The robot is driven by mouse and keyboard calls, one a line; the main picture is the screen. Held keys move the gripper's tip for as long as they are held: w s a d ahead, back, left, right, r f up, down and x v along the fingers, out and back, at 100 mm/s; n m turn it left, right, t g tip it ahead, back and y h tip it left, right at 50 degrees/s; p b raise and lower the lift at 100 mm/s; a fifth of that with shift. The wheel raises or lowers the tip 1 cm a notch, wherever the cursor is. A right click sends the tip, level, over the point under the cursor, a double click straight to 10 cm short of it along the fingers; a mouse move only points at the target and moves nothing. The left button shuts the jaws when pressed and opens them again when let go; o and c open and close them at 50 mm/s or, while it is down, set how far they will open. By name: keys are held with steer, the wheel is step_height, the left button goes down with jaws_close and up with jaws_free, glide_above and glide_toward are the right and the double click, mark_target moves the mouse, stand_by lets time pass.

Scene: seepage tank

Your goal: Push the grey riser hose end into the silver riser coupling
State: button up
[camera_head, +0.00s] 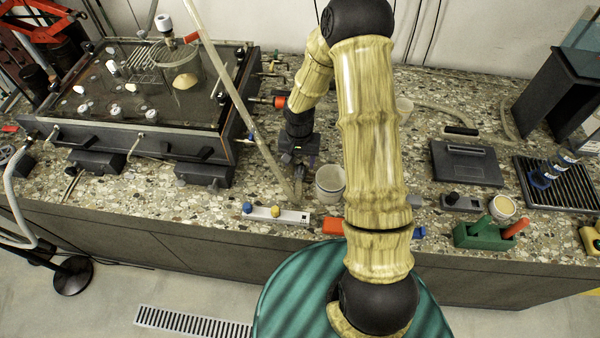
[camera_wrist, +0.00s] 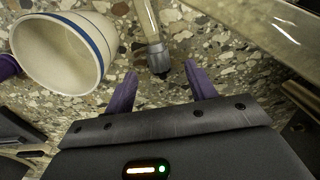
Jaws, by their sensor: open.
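In the wrist view, a pale hose piece with a grey fitting (camera_wrist: 158,58) and a dark tip lies low over the speckled counter. It looks like the grey riser hose end. My gripper (camera_wrist: 161,88) has its two purple fingers apart, one on each side of the dark tip; I see gaps and no grip on it. In the head view, my gripper (camera_head: 298,168) points down over the counter, right of the tank. I cannot pick out the silver riser coupling with certainty in either view.
A white cup with a blue band (camera_wrist: 60,50) stands close left of my fingers in the wrist view. A long pale tube (camera_head: 226,80) slants down beside the tank (camera_head: 190,143). A strip with blue and yellow knobs (camera_head: 290,215) lies near the counter's front edge.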

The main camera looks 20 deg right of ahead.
mark_target(300, 170)
step_height(300, 170, down, 5)
steer(key=shift+s+f, duration=0.1)
steer(key=shift+s, duration=0.05)
steer(key=shift+d, duration=0.1)
stand_by(0.4)
stand_by(0.3)
steer(key=c, duration=1.1)
